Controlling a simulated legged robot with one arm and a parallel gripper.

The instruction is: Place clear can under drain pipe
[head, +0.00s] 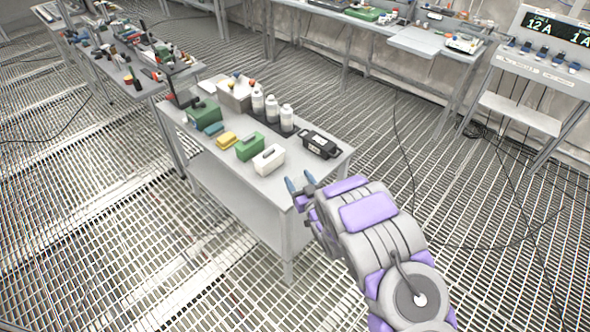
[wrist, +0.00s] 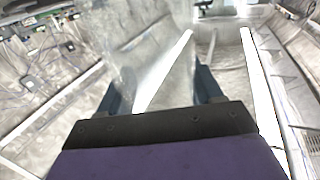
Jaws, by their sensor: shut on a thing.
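My gripper (head: 300,182) is at the front right corner of the grey workbench, with its blue fingertips a little apart. In the wrist view, my gripper (wrist: 160,92) has a finger on each side of a faint see-through shape, the clear can (wrist: 152,68). The gripper is shut on the can. The can's outline is hard to make out, and it cannot be picked out in the head view. I cannot identify a drain pipe in either view.
The grey workbench (head: 265,187) carries white bottles (head: 271,108), a black case (head: 319,144), and green, yellow and white blocks. A tool-covered table stands at the upper left. A long bench (head: 413,42) and a display stand (head: 545,70) line the back. Cables cross the open grated floor.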

